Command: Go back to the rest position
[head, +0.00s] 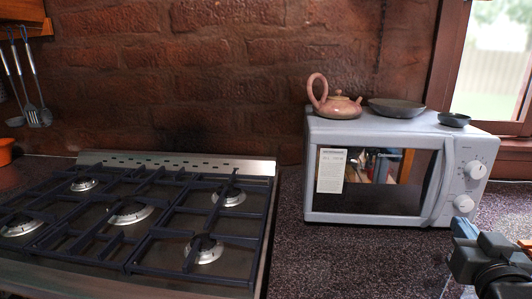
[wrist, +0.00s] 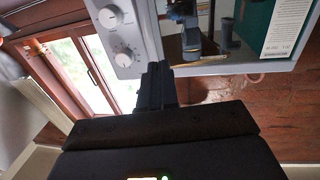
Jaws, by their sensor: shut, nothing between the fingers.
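My gripper (head: 463,228) shows at the lower right of the head view, in front of the microwave's lower right corner. In the wrist view, my gripper (wrist: 157,72) has its fingers together with nothing between them. The fingers overlap the microwave in the picture; I cannot tell the exact gap. The grey microwave (head: 325,214) stands on the counter with its door looking shut. It shows tipped over in the wrist view (wrist: 148,30), with two white dials on its panel.
A pink teapot (head: 334,104), a dark shallow bowl (head: 396,107) and a small dark dish (head: 454,119) sit on the microwave. A gas stove (head: 222,164) is at left. Speckled counter (head: 340,262) lies bare between them. Ladles and a spatula (head: 40,90) hang at far left.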

